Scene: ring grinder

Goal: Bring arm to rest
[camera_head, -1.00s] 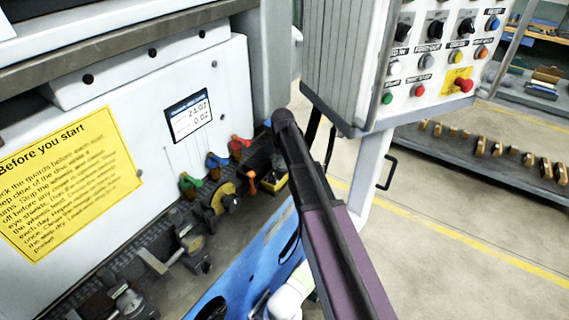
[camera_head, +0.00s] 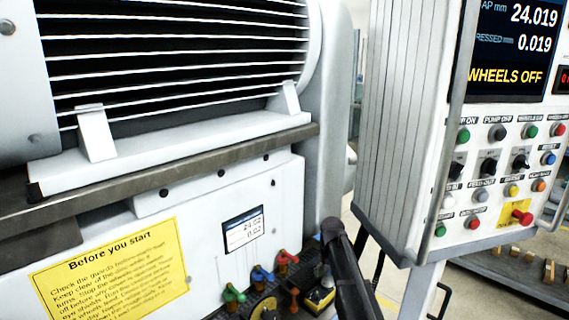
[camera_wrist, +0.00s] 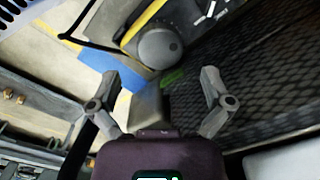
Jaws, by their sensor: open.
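My gripper (camera_wrist: 155,90) shows in the wrist view with its two fingers spread apart and nothing between them. Beyond the fingers are a grey round knob (camera_wrist: 158,46) and a dark, diamond-textured surface (camera_wrist: 250,85). In the head view my dark arm rises from the bottom edge, in front of the gap between the grinder (camera_head: 200,200) and the control cabinet (camera_head: 405,130). The gripper itself cannot be made out in the head view.
The cabinet's screen (camera_head: 515,45) reads "WHEELS OFF" above several buttons and a red knob (camera_head: 521,217). Coloured levers (camera_head: 262,275) sit low on the grinder, near a yellow notice (camera_head: 115,270). A low rack (camera_head: 520,275) stands at the right on the floor.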

